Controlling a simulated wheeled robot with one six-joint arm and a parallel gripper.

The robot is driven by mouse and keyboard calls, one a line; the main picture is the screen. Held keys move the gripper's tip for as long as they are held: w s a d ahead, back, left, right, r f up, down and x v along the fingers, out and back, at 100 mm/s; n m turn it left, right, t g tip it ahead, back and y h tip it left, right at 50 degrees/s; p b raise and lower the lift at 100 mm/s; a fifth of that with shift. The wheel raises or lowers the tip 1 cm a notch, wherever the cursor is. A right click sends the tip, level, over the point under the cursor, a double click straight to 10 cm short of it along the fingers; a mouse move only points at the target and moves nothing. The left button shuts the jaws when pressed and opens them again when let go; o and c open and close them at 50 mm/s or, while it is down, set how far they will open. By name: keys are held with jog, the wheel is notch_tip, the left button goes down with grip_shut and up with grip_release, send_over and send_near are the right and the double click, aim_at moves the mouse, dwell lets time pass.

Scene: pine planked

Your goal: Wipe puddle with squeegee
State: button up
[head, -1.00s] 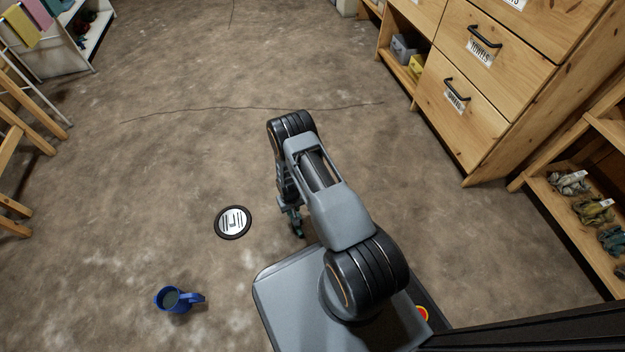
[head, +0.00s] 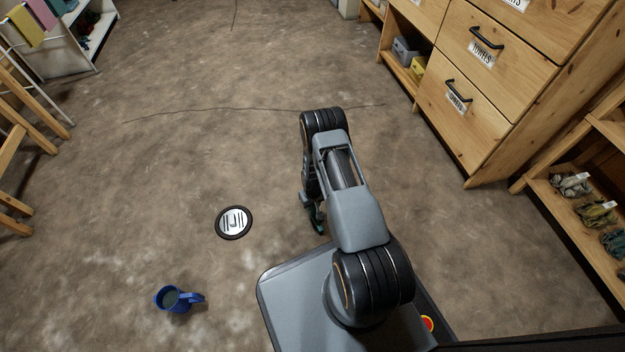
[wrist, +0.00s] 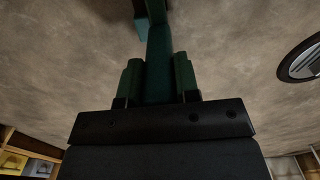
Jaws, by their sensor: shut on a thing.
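My gripper (wrist: 157,78) is shut on the dark teal handle of the squeegee (wrist: 158,45), which runs up between its two green fingers in the wrist view. A lighter teal part shows at the top edge of that view; the rest of the squeegee is cut off. In the head view my gripper (head: 317,215) hangs below my arm, low over the floor in front of my base and mostly hidden by the arm. I cannot make out a clear puddle on the mottled brown floor.
A round drain cover (head: 234,222) lies left of my gripper. A blue mug (head: 174,299) stands nearer, at lower left. Wooden drawers (head: 490,85) and a shelf (head: 570,205) line the right; a wooden frame (head: 15,145) stands left. The middle floor is open.

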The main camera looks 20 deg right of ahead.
jog(key=shift+r+p, duration=2.15)
jog(key=shift+r, duration=1.7)
